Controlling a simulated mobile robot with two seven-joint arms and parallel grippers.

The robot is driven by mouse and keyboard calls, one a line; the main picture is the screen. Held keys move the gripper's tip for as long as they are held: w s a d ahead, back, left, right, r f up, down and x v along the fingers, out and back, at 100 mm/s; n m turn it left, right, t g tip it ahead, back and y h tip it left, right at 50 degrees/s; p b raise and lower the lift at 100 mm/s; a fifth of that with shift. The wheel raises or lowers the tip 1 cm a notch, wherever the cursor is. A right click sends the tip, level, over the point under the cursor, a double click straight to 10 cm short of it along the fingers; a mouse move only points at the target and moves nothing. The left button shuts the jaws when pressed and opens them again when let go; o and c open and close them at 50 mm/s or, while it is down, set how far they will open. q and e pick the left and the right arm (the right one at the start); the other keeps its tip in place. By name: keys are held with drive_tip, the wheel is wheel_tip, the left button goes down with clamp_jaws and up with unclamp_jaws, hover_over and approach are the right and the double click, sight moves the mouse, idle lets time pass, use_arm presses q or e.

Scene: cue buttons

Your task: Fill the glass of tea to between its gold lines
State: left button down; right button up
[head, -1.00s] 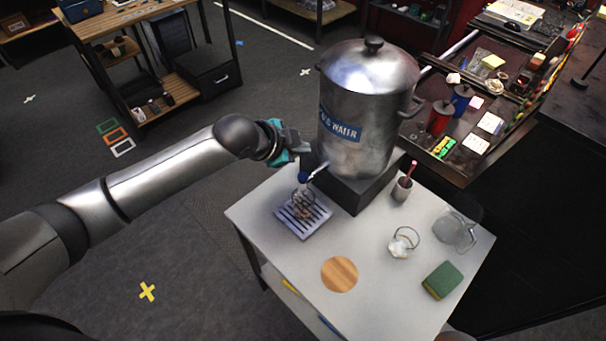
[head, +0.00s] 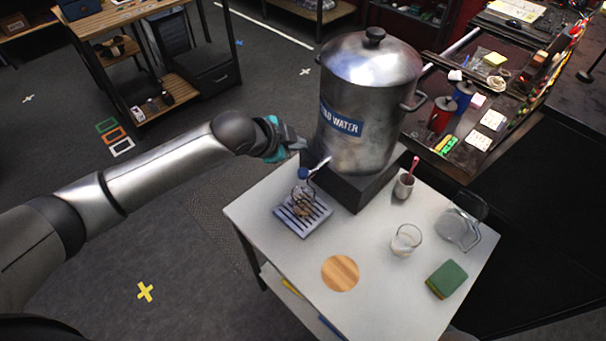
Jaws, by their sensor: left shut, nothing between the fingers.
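A small clear glass (head: 302,196) stands on the slatted drip tray (head: 292,222) under the tap of the urn. It shows some brownish content, but its level and any gold lines are too small to make out. The large metal urn (head: 365,95) has a blue label ending in "WATER". Its tap has a blue knob (head: 303,173) above the glass. My left gripper (head: 299,146) is shut and empty, beside the urn's lower left side, above and behind the knob. I cannot tell whether it touches anything. My right gripper is out of view.
On the white table (head: 270,252) are a round wooden coaster (head: 340,273), another clear glass (head: 406,239), a clear jug (head: 459,226), a green sponge (head: 447,279) and a small cup with a red-handled stick (head: 403,186). The front left of the table is clear.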

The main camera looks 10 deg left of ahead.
use_arm(q)
drive_tip(key=b, duration=0.5)
hover_over(299, 174)
wheel_tip(299, 174, down, 5)
drive_tip(key=shift+f, duration=0.65)
idle(1.2)
drive_tip(key=shift+f, duration=0.4)
drive_tip(key=shift+f, duration=0.65)
idle(1.8)
drive_tip(key=shift+r, duration=0.1)
idle(0.7)
drive_tip(key=shift+r+p, duration=0.95)
